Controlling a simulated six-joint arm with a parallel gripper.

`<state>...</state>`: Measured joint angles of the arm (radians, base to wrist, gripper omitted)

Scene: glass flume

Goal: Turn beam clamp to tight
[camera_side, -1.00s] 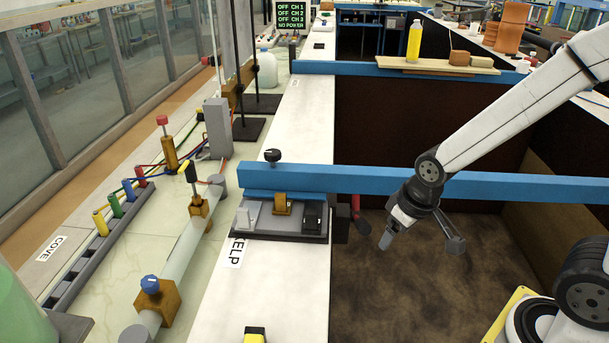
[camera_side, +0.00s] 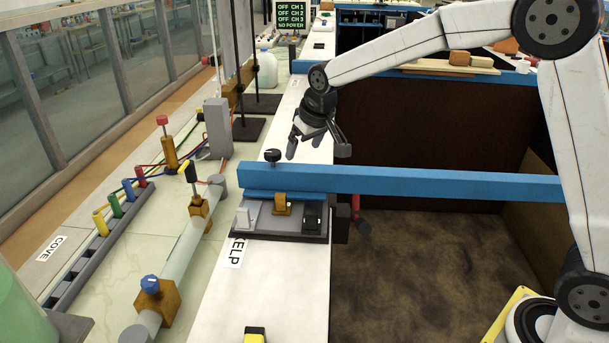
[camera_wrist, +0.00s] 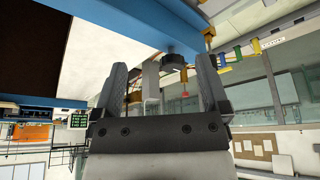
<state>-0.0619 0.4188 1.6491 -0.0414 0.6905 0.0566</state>
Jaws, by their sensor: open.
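A black knob (camera_side: 272,156) stands on top of the left end of the blue beam (camera_side: 420,182); I take it for the beam clamp's knob. Its turn position cannot be told. My gripper (camera_side: 316,146) is open and empty, above and behind the beam, to the right of the knob and apart from it. In the wrist view, the knob (camera_wrist: 174,66) shows between the two spread fingers of my gripper (camera_wrist: 160,68), under the blue beam (camera_wrist: 130,22) in this tilted view.
Below the beam's end, a dark plate (camera_side: 280,236) carries small blocks. A red-handled part (camera_side: 360,220) sticks out beside it. The dark pit (camera_side: 440,260) in front of the beam is clear.

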